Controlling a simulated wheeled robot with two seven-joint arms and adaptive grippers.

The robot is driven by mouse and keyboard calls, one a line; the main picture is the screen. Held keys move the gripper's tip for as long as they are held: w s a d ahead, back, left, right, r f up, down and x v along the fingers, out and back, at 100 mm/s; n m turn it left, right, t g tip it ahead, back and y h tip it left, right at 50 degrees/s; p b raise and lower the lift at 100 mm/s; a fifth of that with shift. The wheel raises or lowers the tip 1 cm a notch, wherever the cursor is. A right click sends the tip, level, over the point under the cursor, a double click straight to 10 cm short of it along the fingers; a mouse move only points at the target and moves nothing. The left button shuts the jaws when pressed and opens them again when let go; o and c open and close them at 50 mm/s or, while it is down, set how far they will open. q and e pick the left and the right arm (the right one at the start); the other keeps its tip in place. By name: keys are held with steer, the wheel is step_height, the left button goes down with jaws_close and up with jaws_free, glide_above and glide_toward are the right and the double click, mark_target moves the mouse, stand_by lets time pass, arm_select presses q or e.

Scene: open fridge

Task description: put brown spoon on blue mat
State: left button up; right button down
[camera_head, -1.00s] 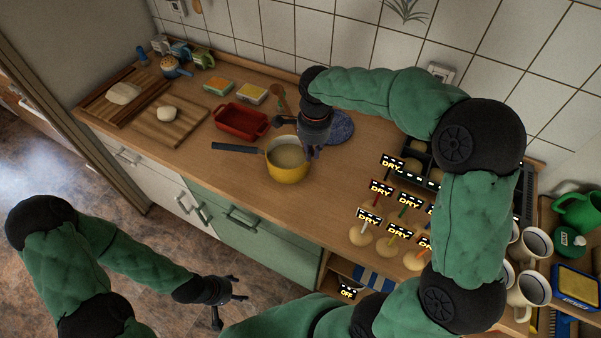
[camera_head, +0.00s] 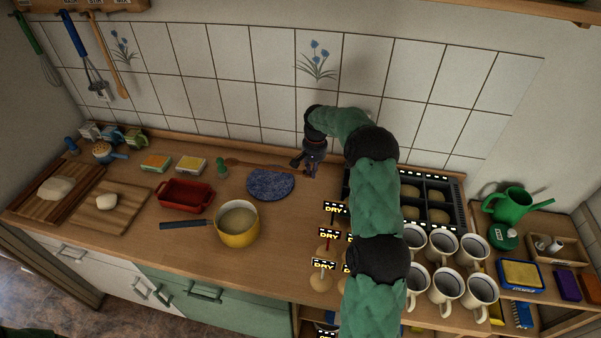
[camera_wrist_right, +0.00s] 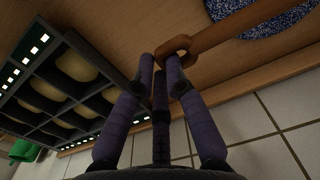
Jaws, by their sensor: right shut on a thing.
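The brown spoon (camera_head: 262,167) stretches along the back of the counter, just behind the blue mat (camera_head: 270,184). In the right wrist view the spoon (camera_wrist_right: 235,27) crosses the picture near the edge of the blue speckled mat (camera_wrist_right: 275,22). My right gripper (camera_head: 307,172) is at the back, to the right of the mat. Its purple fingers (camera_wrist_right: 167,64) are shut on the looped handle end of the spoon. I cannot tell whether the spoon is touching the counter or slightly raised. My left gripper is out of view.
A yellow pot (camera_head: 238,226) stands in front of the mat, with a red dish (camera_head: 186,196) to the left. A green bottle-like item (camera_head: 222,168) is near the spoon's left end. A dark compartment tray (camera_head: 440,190) and several mugs (camera_head: 444,285) are on the right.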

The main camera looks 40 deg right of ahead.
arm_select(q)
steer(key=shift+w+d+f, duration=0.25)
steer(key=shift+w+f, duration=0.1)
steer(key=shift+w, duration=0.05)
arm_select(e)
steer(key=shift+w+d+f, duration=0.4)
steer(key=shift+d+f, duration=0.15)
steer(key=shift+d, duration=0.05)
arm_select(q)
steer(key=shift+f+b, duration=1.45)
steer(key=shift+b, duration=0.15)
arm_select(e)
steer(key=shift+f, duration=2.9)
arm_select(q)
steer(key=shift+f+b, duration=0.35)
arm_select(e)
steer(key=shift+f, duration=0.65)
